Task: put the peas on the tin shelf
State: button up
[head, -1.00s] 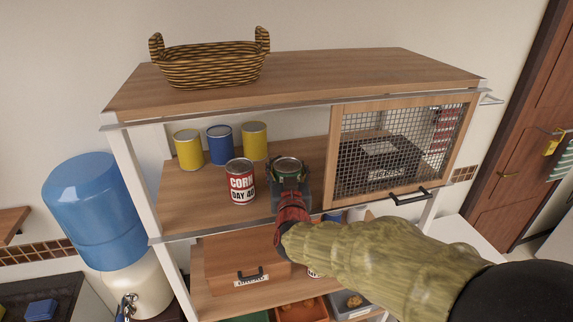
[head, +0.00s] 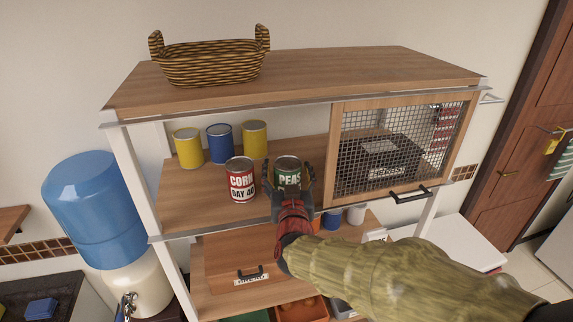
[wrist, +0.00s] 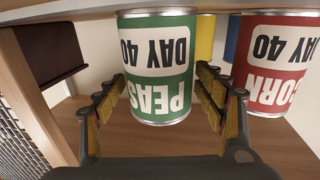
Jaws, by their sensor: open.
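The green peas can (head: 287,172) stands upright on the middle wooden shelf (head: 188,207), just right of the red corn can (head: 241,180). My gripper (head: 286,190) is in front of the peas can, with its fingers apart on either side of it. In the wrist view, the peas can (wrist: 158,68) appears upside down between the open fingers of my gripper (wrist: 155,105), with a gap showing at the sides. The corn can (wrist: 277,62) is close beside the right finger in that view.
Two yellow cans (head: 188,148) and a blue can (head: 220,144) stand behind. A mesh door (head: 400,150) closes the right compartment. A wicker basket (head: 210,64) sits on top. A blue water jug (head: 90,205) stands at left.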

jog(key=s, duration=0.8)
jog(key=shift+d+b, duration=0.35)
jog(key=shift+b, duration=0.05)
jog(key=shift+s, duration=0.1)
jog(key=shift+d+r+g+y, duration=0.1)
jog(key=shift+d+g+y, duration=0.2)
jog(key=shift+g+y, duration=0.15)
jog(key=s+d+f+g, duration=0.3)
jog(key=s+d, duration=0.3)
jog(key=s, duration=0.2)
jog(key=s+d+f+g+h, duration=0.1)
jog(key=s+d+f+g, duration=0.2)
jog(key=s+d, duration=0.3)
jog(key=s+d+f+m+g+h, duration=0.1)
jog(key=s+d+g, duration=0.4)
jog(key=s, duration=0.7)
jog(key=shift+d+f, duration=0.85)
jog(key=shift+f, duration=0.05)
jog(key=shift+s+g+h, duration=0.1)
jog(key=shift+g+h, duration=0.15)
